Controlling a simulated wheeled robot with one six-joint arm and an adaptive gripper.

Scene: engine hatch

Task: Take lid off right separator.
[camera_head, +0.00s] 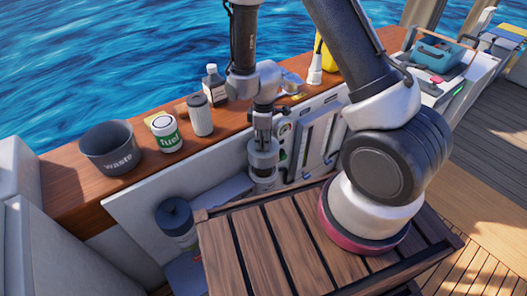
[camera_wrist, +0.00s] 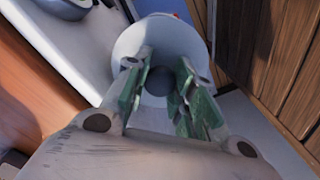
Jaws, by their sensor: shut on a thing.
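The right separator (camera_head: 264,178) stands in the recess behind the wooden hatch, its lower part hidden by the hatch's edge. Its round grey lid (camera_head: 263,158) is right under my gripper (camera_head: 263,138), which points straight down. In the wrist view the pale round lid (camera_wrist: 150,38) has a dark knob (camera_wrist: 158,82) in its middle. The green-padded fingers of my gripper (camera_wrist: 160,76) stand on both sides of the knob and are shut on it. I cannot tell whether the lid is seated or slightly raised. The left separator (camera_head: 176,218) has a dark top.
A gauge panel (camera_head: 316,135) is close to my gripper's right. The slatted hatch (camera_head: 290,250) lies in front.

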